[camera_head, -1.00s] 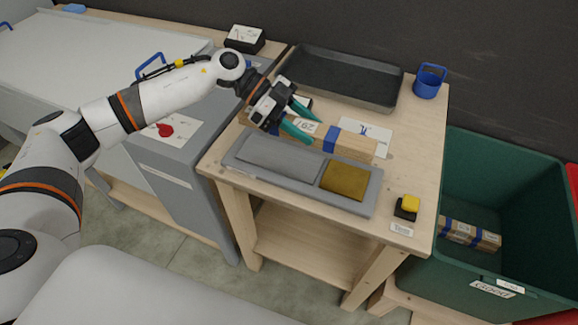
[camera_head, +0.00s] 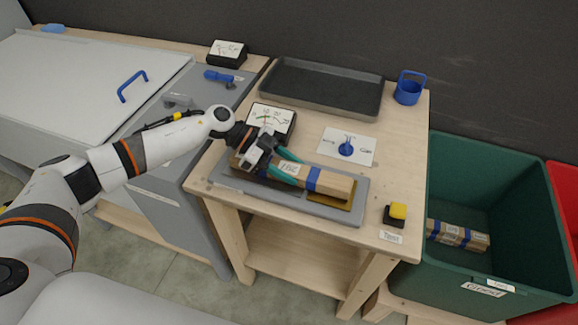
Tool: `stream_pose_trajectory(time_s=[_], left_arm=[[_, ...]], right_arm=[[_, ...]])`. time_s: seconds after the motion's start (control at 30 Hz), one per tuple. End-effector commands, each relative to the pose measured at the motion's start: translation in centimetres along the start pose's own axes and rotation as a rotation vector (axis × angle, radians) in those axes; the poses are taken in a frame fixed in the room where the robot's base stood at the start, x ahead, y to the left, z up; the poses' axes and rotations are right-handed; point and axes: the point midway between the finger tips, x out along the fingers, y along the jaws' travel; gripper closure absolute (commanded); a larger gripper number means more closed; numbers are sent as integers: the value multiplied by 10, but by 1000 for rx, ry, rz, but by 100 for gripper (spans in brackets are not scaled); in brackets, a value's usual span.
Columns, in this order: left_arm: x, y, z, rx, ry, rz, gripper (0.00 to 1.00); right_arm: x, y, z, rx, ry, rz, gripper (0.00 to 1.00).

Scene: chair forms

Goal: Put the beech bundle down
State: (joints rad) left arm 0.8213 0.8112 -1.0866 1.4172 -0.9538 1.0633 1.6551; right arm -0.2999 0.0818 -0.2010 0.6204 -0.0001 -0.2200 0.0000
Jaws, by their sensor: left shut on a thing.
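The bundle lies lengthwise over the grey plate (camera_head: 352,216) on the wooden table. It covers much of the plate's gold pad (camera_head: 335,201), whose front edge shows. I cannot tell whether the bundle touches the plate or is just above it. My right gripper is not in view.
A yellow button (camera_head: 397,211) stands at the front right. A green bin (camera_head: 500,265) holds another bundle (camera_head: 457,235).

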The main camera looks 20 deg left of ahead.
Motion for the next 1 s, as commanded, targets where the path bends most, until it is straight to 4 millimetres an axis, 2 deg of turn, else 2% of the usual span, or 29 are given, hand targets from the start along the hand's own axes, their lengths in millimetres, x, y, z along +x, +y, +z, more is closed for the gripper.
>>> stream_pose_trajectory(time_s=[0.03,0.07,0.17,0.2,0.57,0.67,1.0], left_arm=[[1,0,-1,-1,-2,0,90],[1,0,-2,-1,0,-1,55],[1,0,-2,-1,0,-1,39],[1,0,-2,-1,0,-1,36],[-5,0,0,-1,1,2,36],[-19,1,-1,-1,3,3,36],[-90,0,-1,-2,1,3,36]], right_arm=[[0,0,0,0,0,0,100],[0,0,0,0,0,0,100],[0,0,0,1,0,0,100],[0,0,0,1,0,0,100],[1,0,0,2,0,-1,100],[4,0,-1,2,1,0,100],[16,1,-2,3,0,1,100]])
